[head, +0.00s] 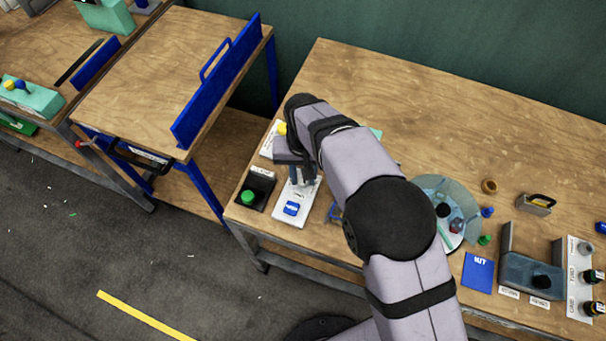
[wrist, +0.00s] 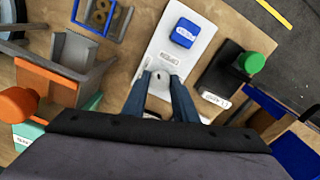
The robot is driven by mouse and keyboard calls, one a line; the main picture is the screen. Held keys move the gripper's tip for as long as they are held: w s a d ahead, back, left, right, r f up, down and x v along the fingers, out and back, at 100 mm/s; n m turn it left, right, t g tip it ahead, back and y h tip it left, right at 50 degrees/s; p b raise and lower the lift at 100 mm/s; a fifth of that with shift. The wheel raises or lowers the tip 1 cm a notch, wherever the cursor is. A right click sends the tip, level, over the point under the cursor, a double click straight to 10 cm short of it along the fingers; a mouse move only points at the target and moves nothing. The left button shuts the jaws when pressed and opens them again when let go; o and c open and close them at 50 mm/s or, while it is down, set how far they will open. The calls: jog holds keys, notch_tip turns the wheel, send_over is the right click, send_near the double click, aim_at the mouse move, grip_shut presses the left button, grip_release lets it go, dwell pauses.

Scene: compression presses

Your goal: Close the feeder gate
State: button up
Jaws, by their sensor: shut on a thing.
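A white plate (head: 293,207) lies near the left front edge of the right table. It bears a blue block (head: 291,208) and a small printed label, too small to read surely. In the wrist view the white plate (wrist: 192,58) runs up from between my fingers, with the blue block (wrist: 185,33) near its far end. My gripper (wrist: 161,78) is shut on a light part at the near end of the plate, with its two fingers apart around it. The held part is mostly hidden. I cannot tell which piece is the feeder gate.
A black box with a green button (head: 248,197) stands beside the plate. In the wrist view, a grey bracket with an orange bar (wrist: 50,72) and an orange knob (wrist: 18,103) stand to the left. A round clear dish (head: 433,186) sits right of my arm.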

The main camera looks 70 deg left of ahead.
jog(key=n, duration=0.5)
jog(key=shift+n, duration=0.3)
jog(key=n, duration=0.5)
jog(key=shift+w+n, duration=0.1)
jog(key=shift+n, duration=0.2)
jog(key=shift+a, duration=0.1)
jog(key=o, duration=1)
jog(key=shift+o, duration=0.2)
jog(key=shift+r+b, duration=1.15)
jog(key=shift+r, duration=2.6)
